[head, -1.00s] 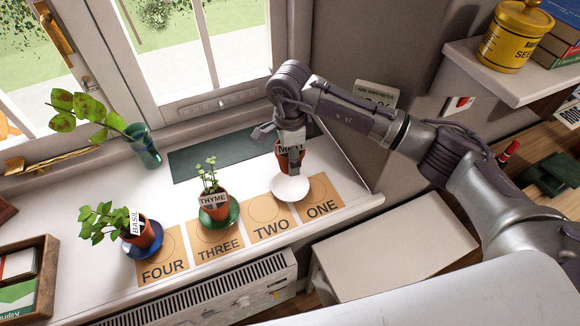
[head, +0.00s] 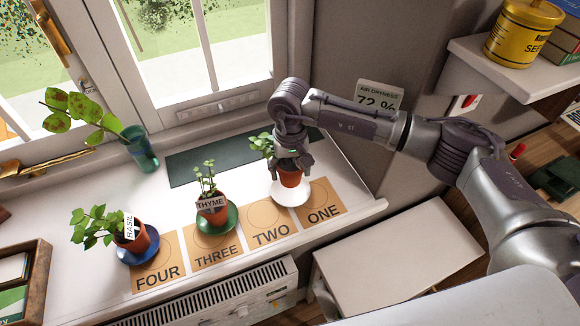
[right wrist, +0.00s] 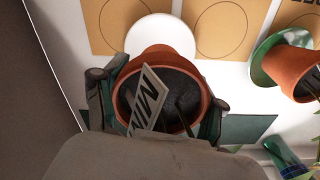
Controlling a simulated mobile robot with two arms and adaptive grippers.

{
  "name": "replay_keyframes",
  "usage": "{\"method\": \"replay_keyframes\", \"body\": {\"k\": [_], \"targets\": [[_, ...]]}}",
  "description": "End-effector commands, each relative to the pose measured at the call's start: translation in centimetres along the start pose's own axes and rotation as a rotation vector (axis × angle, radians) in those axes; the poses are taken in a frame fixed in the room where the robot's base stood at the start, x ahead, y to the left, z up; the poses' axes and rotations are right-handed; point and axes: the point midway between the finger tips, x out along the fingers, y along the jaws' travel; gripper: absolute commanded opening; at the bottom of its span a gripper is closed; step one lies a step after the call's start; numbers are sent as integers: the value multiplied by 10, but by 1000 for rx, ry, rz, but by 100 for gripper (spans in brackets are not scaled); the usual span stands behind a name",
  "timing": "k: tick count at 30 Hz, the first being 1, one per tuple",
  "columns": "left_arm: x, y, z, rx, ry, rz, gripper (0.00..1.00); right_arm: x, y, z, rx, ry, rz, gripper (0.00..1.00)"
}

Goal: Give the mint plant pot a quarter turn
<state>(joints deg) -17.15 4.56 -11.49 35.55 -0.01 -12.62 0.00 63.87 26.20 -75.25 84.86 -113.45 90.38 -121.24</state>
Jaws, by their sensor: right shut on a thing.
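The mint pot (head: 290,178) is terracotta, with green leaves (head: 262,144) showing left of my right gripper in the head view. My right gripper (head: 291,163) is shut on the pot, its fingers on opposite sides of the rim. In the right wrist view the pot (right wrist: 160,58) is filled with dark soil, and its tilted MINT label (right wrist: 147,98) is partly cut off by my gripper. A white saucer (head: 291,197) lies under or just beyond the pot; I cannot tell if they touch. My left gripper is not in view.
The thyme pot (head: 212,214) stands on a green saucer, the basil pot (head: 136,239) on a blue one. Numbered mats (head: 272,234) line the sill's front. A glass vase (head: 141,155) with a leafy stem stands near the window. A dark green mat (head: 200,165) lies behind.

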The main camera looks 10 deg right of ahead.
Motion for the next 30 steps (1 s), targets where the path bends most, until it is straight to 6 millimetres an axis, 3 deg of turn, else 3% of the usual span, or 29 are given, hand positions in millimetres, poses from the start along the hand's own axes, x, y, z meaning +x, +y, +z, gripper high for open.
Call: {"method": "replay_keyframes", "body": {"k": [11, 30], "targets": [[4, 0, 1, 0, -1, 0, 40, 9, 0, 0, -69, 1, -2, 24], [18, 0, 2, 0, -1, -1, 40, 45, 0, 0, -67, 1, -2, 24]]}}
